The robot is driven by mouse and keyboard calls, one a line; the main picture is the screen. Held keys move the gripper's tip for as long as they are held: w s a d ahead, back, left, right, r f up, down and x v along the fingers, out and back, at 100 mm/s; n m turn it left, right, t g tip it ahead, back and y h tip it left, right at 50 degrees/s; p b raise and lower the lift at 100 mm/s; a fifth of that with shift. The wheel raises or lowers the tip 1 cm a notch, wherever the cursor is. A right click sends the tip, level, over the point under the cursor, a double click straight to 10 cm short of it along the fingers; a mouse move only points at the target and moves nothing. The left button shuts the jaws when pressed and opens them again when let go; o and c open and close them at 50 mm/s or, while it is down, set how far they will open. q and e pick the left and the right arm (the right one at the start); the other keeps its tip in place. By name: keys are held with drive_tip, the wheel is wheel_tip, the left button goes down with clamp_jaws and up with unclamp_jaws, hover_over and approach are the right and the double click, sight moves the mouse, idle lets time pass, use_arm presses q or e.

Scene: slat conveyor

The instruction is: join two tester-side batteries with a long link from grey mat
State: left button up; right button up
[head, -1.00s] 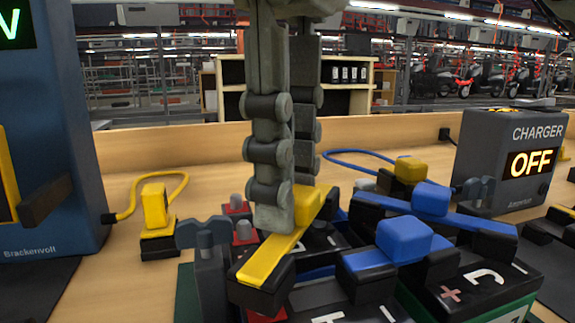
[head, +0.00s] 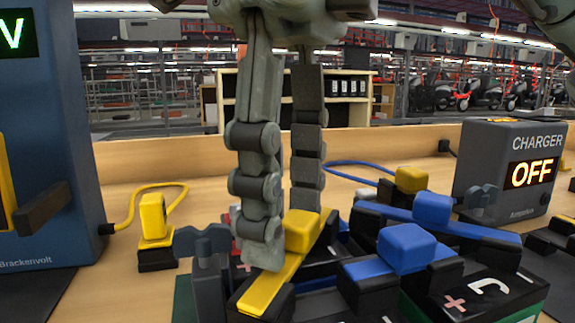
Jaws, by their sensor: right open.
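My right gripper (head: 285,235) comes down from the top with its two fingers apart, around the yellow knob of a yellow link (head: 264,288). The near finger stands in front of the link, and no clear grip on the knob shows. The yellow link lies across black batteries (head: 484,289) on the tester side. Two blue links with blue knobs lie to the right, a front one (head: 405,247) and a rear one (head: 433,208), both on batteries. The grey mat cannot be made out for certain. My left gripper is not in view.
The blue tester (head: 45,150) stands at the left with a yellow plug (head: 153,217) and cable beside it. The grey charger (head: 508,165), reading OFF, stands at the right. Grey wing-shaped clamps (head: 202,242) rise close to the batteries. The wooden bench has bare room behind.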

drive_tip(key=shift+r, duration=0.1)
wheel_tip(320, 180, up, 12)
idle(0.5)
